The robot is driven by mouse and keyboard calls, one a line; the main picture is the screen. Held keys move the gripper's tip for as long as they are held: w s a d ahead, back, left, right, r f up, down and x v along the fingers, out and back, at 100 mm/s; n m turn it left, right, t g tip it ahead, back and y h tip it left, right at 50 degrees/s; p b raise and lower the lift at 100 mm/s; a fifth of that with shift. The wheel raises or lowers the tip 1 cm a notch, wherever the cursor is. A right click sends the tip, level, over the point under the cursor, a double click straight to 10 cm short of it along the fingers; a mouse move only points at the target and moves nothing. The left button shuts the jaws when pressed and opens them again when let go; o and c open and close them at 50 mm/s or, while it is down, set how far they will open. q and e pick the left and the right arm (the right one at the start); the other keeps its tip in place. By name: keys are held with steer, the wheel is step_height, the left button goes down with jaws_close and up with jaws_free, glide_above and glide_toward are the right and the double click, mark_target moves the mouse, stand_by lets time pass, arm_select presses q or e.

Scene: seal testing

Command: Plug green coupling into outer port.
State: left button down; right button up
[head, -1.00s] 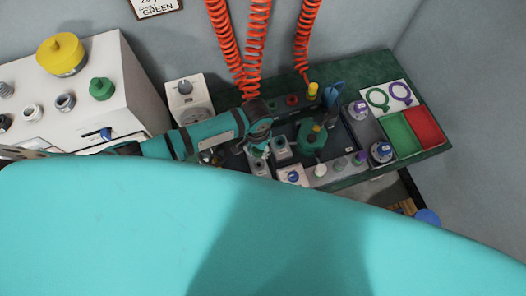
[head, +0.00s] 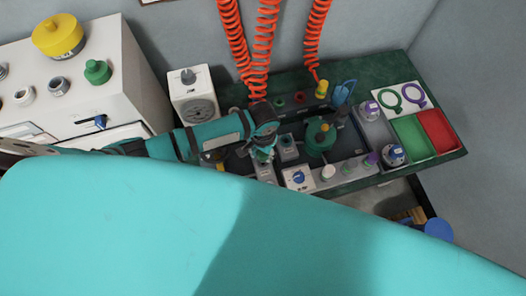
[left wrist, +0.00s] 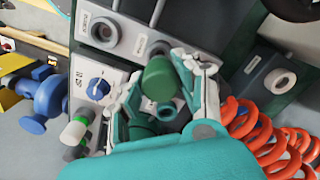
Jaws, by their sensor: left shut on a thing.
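My left gripper (left wrist: 165,95) is shut on the green coupling (left wrist: 158,78), a dark green cylinder between its two pale fingers. In the head view my left gripper (head: 264,154) is over the bench near two small grey port blocks; the coupling is hard to make out there. In the left wrist view one round port (left wrist: 103,30) is at the upper left and another port (left wrist: 160,48) is just beyond the coupling. Their labels are too small to read surely. I cannot tell whether the coupling touches a port. My right gripper is not in view.
Orange coiled hoses (head: 268,45) hang behind the bench. A white box with a blue knob (head: 298,178), a green pump-like body (head: 320,137), a green tray (head: 411,138) and a red tray (head: 437,130) stand to the right. A white cabinet (head: 120,75) is at left.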

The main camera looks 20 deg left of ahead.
arm_select(q)
steer(key=shift+f, duration=0.2)
steer(key=shift+p, duration=0.35)
stand_by(0.4)
steer(key=shift+p, duration=0.4)
stand_by(0.5)
steer(key=shift+f, duration=0.15)
stand_by(0.3)
steer(key=shift+f+b, duration=0.6)
steer(key=shift+f, duration=0.65)
steer(key=c, duration=0.8)
jaws_free()
steer(key=shift+c, duration=0.2)
